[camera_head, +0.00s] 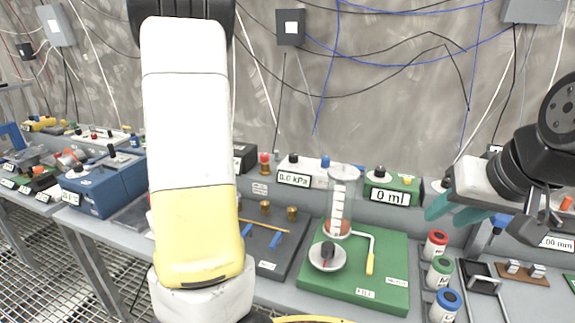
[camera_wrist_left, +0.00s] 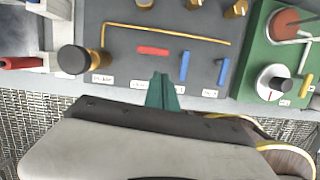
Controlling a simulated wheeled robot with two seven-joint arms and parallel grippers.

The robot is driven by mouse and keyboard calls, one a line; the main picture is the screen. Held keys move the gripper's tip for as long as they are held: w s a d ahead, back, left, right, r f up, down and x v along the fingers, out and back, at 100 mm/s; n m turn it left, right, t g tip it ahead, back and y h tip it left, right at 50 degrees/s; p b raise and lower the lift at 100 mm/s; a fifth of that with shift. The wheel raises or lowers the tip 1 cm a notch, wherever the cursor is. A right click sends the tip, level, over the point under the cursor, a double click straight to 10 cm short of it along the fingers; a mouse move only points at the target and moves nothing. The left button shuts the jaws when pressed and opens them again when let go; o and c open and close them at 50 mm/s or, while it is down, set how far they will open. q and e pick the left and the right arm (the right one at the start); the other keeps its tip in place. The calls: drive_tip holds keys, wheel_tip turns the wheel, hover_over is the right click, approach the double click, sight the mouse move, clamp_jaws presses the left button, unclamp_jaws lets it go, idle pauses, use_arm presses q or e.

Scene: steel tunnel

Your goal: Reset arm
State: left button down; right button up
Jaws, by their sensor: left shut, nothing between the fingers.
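My left arm (camera_head: 195,150) stands large and upright in the middle of the head view, and its gripper is hidden there. In the left wrist view my left gripper (camera_wrist_left: 163,90) shows as teal fingers close together, with nothing between them. They appear over the front edge of a dark board (camera_wrist_left: 130,70). My right gripper (camera_head: 445,207) is at the right of the head view, its teal fingers partly behind its pale body. Nothing shows held in it, and its opening is unclear.
A green board (camera_head: 385,290) with a glass cylinder (camera_head: 342,195) stands right of my left arm. Red, green and blue-capped bottles (camera_head: 440,272) stand below my right gripper. A blue box (camera_head: 100,185) is at left. Cables hang along the wall.

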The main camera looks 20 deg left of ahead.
use_arm(q)
drive_tip(key=s+d+r+m+t+h, duration=0.1)
drive_tip(key=s+d+r+m+h, duration=0.1)
drive_tip(key=d+r+m, duration=0.45)
drive_tip(key=s+d+r+m+t+h, duration=0.15)
drive_tip(key=d+r+m, duration=0.25)
drive_tip(key=d+m, duration=0.5)
drive_tip(key=s+d+r+m+y, duration=0.1)
drive_tip(key=s+d+r+m, duration=0.2)
drive_tip(key=s+m, duration=0.3)
drive_tip(key=s+d+r+m, duration=0.3)
drive_tip(key=s+d+m, duration=0.1)
drive_tip(key=m, duration=0.9)
drive_tip(key=shift+s+d+r+t+y, duration=0.35)
drive_tip(key=shift+s+t, duration=0.1)
drive_tip(key=shift+s, duration=0.4)
